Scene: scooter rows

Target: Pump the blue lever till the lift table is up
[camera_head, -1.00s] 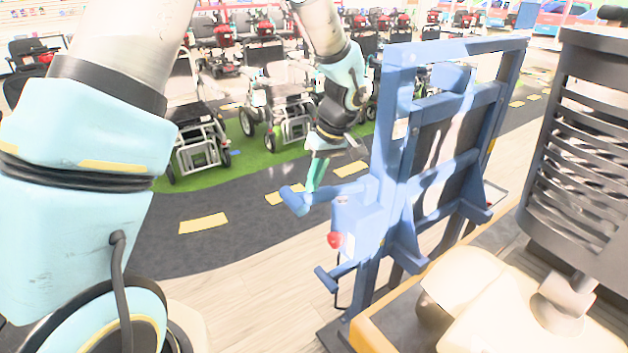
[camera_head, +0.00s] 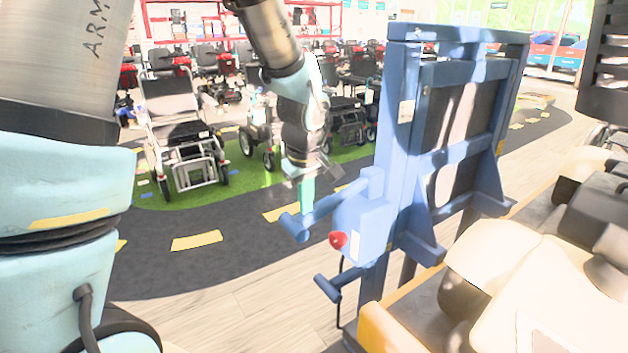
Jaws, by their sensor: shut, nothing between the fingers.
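The blue lever (camera_head: 296,226) sticks out to the left from the blue upright frame (camera_head: 403,130) of the lift table, with a short crossbar at its end. My gripper (camera_head: 307,204) points down over the lever, its green fingers shut and empty. The fingertips meet the lever's outline near the crossbar; part of them is hidden, and I cannot tell whether they touch it. The lift table's platform (camera_head: 388,335) has an orange edge and carries a beige and dark scooter (camera_head: 535,285), only partly in view.
A red knob (camera_head: 338,240) sits on the blue pump box below the lever. A second short blue bar (camera_head: 328,288) sticks out lower down. Several scooters and wheelchairs (camera_head: 185,150) stand on green carpet behind. The wooden floor (camera_head: 260,310) to the left is clear.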

